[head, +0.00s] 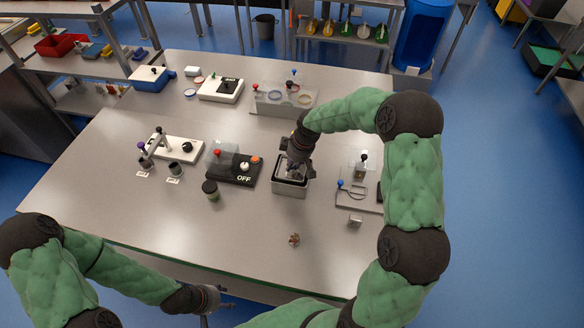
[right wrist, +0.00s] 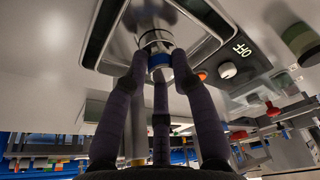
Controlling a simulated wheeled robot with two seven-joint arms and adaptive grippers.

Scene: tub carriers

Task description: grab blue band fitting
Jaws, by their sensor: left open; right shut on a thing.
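My right gripper (head: 296,170) reaches down into a grey open tub (head: 290,189) right of the table's middle. The tub's dark rim (right wrist: 96,38) surrounds the fitting in that view. In the head view the fitting is hidden by the gripper. My left gripper (head: 222,298) is open and empty, low at the table's front edge, well away from the tub.
A small brownish piece (head: 294,239) lies in front. A grey fixture with a blue knob (head: 352,193) stands at right. The front left table is clear.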

